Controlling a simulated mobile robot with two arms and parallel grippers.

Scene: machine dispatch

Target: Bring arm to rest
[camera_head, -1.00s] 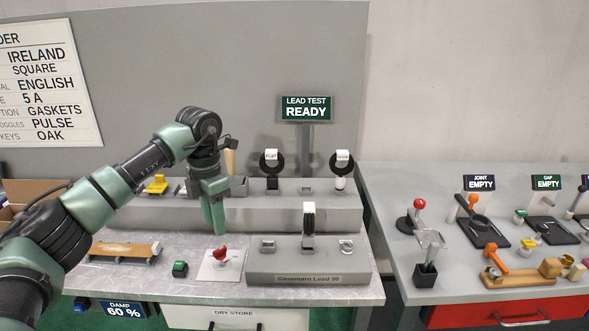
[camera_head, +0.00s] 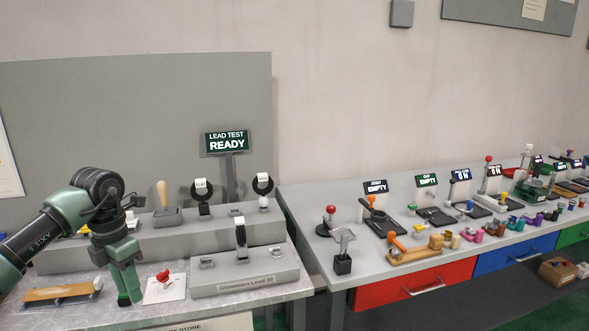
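My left arm comes in from the left, bent over the left bench (camera_head: 250,308). Its green gripper (camera_head: 129,296) points down near the bench top, just left of a white card with a red item (camera_head: 163,276) on it. The fingers overlap from this angle, so I cannot see whether they are apart or what is between them. My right arm and gripper are not in view.
A wooden-topped rail (camera_head: 60,293) lies left of my gripper. The right bench (camera_head: 300,215) holds several labelled stations above red, blue and green drawers.

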